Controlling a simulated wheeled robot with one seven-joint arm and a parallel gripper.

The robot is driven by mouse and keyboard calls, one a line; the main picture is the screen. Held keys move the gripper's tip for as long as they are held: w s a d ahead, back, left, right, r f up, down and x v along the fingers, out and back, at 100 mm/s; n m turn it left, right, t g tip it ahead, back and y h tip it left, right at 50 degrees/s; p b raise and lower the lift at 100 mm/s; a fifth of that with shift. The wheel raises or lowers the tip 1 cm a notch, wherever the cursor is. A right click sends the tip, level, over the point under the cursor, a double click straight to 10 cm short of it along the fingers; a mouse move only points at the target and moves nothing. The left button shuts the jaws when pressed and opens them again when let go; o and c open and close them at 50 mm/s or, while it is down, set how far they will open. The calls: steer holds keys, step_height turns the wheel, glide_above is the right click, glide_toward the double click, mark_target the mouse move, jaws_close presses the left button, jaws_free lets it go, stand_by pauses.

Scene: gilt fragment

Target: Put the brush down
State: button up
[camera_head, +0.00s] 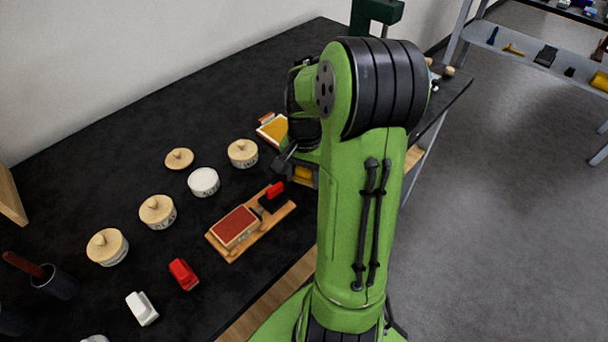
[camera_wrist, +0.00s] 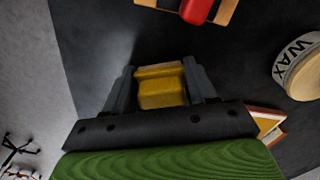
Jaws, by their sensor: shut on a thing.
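My gripper (camera_wrist: 160,72) is shut on a yellow block-like thing (camera_wrist: 162,88), which seems to be the brush; no bristles can be made out. Its yellow side also shows in the head view (camera_head: 304,173), beside my green arm, which hides most of the gripper. It is over the dark bench top (camera_head: 115,142), near the bench's right edge. A wooden board (camera_head: 217,246) with a red-topped block (camera_head: 236,226) and a red piece (camera_head: 275,190) lies just left of the gripper. Whether the held thing touches the bench cannot be told.
Lidded jars (camera_head: 243,152) and an open white jar (camera_head: 203,184) stand left of my gripper. A small framed yellow panel (camera_head: 272,130) lies behind it. A red block (camera_head: 183,273), a white block (camera_head: 142,308) and a dark cup (camera_head: 60,284) are nearer. The bench's back left is bare.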

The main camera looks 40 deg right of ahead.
steer(key=shift+s+a+f, duration=0.25)
steer(key=shift+f, duration=0.35)
steer(key=o, duration=1.4)
step_height(320, 180, up, 14)
steer(key=f+p, duration=0.1)
steer(key=p, duration=0.4)
steer(key=s+a+r+n+t, duration=0.2)
steer(key=s+a+n, duration=0.1)
steer(key=a, duration=0.3)
steer(key=s+a+r+n+t, duration=0.1)
steer(key=s+a+r+n, duration=0.1)
steer(key=s+a+n, duration=0.2)
steer(key=s+a+r+n+t, duration=0.2)
steer(key=a+n, duration=0.4)
steer(key=a, duration=0.3)
steer(key=shift+s+r+t, duration=0.25)
steer(key=shift+s+t, duration=0.05)
steer(key=shift+s, duration=0.35)
